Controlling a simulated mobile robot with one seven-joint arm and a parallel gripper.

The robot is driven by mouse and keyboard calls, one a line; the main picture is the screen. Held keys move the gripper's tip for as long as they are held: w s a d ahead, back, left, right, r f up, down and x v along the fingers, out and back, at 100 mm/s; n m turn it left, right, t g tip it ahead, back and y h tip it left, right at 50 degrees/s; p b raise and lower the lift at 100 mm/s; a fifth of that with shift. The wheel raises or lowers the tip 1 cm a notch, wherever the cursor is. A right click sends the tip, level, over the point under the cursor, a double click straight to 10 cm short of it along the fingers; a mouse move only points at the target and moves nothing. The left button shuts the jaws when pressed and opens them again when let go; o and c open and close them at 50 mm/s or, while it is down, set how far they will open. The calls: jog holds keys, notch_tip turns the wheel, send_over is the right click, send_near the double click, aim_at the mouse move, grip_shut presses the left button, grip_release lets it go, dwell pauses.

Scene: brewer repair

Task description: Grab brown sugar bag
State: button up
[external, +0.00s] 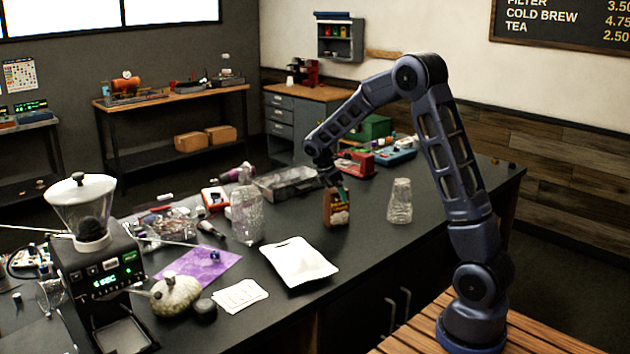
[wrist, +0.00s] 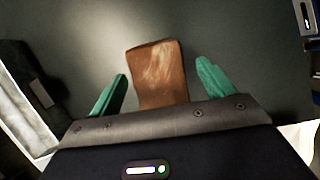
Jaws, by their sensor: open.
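The brown sugar bag (external: 336,208) stands upright on the dark counter in the external view, brown with a pale patch on its front. In the wrist view the brown bag (wrist: 158,76) shows between the two green fingers. My gripper (external: 338,190) is at the top of the bag in the external view. In the wrist view my gripper (wrist: 162,88) is open, with one finger on each side of the bag and a visible gap on both sides. The bag's lower part is hidden behind the gripper's body in the wrist view.
A clear glass (external: 400,201) stands right of the bag. A white tray (external: 298,262) lies in front and a glass jar (external: 246,212) stands to the left. A metal tray (external: 289,184) and a red device (external: 357,163) are behind. The counter (external: 365,240) between bag and glass is bare.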

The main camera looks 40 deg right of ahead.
jog(key=shift+x, duration=1.5)
jog(key=shift+a, duration=0.1)
jog(key=c, duration=1.7)
jog(key=shift+r, duration=0.1)
grip_shut()
